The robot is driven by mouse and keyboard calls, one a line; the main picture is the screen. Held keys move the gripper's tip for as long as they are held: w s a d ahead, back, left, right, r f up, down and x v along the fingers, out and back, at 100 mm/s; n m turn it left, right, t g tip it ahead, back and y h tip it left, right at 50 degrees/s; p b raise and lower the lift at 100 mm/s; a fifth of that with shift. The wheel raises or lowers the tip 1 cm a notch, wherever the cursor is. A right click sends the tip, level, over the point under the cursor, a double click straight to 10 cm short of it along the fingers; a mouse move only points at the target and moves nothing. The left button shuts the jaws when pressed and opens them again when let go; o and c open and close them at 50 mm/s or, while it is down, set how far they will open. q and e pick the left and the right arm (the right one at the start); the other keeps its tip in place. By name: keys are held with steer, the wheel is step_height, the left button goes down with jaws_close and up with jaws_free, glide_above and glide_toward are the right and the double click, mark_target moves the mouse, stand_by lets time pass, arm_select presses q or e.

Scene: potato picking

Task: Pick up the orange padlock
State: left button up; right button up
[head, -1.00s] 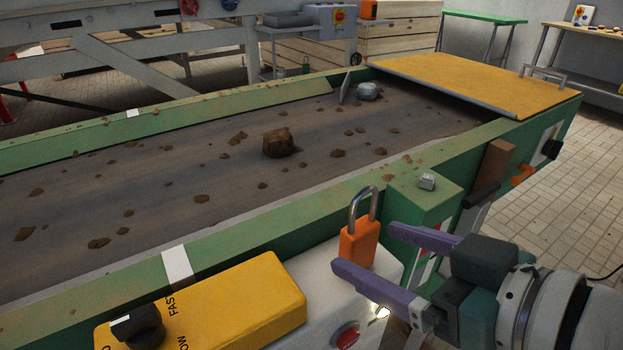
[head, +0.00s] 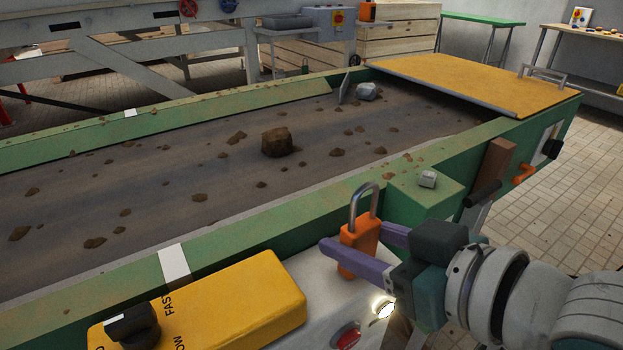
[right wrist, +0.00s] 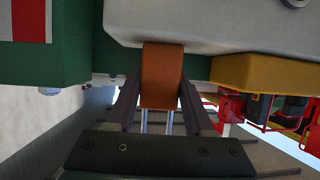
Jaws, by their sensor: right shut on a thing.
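The orange padlock (head: 358,249) stands upright with its metal shackle up, on the pale control box beside the conveyor's green side wall. My right gripper (head: 362,248) has come in from the right, and its two purple fingers are shut on the padlock's body, one on each side. In the right wrist view the padlock (right wrist: 162,75) sits between the two dark fingers (right wrist: 160,100), with its shackle pointing toward the palm. I cannot tell whether its base touches the box. My left gripper is not in view.
A yellow control panel (head: 215,302) with a black knob (head: 132,326) stands left of the padlock. The conveyor belt (head: 200,170) behind carries a large brown clod (head: 277,142), a grey stone (head: 368,91) and several small clods. A green block (head: 425,196) stands close behind my gripper.

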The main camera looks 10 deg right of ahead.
jaws_close()
step_height(320, 180, up, 21)
steer(key=p, duration=0.7)
steer(key=s+d+r+n+g+y+p, duration=0.25)
steer(key=s+r+p, duration=0.2)
steer(key=r, duration=0.55)
steer(key=s+d+r+n+g+y+p, duration=0.25)
steer(key=s+r+n+p, duration=0.2)
steer(key=r, duration=0.45)
step_height(320, 180, up, 32)
steer(key=m+p, duration=0.1)
steer(key=p, duration=3.6)
steer(key=shift+w+r, duration=0.2)
steer(key=shift+d+f+t, duration=0.1)
steer(key=shift+f+t, duration=0.05)
steer(key=shift+t, duration=0.25)
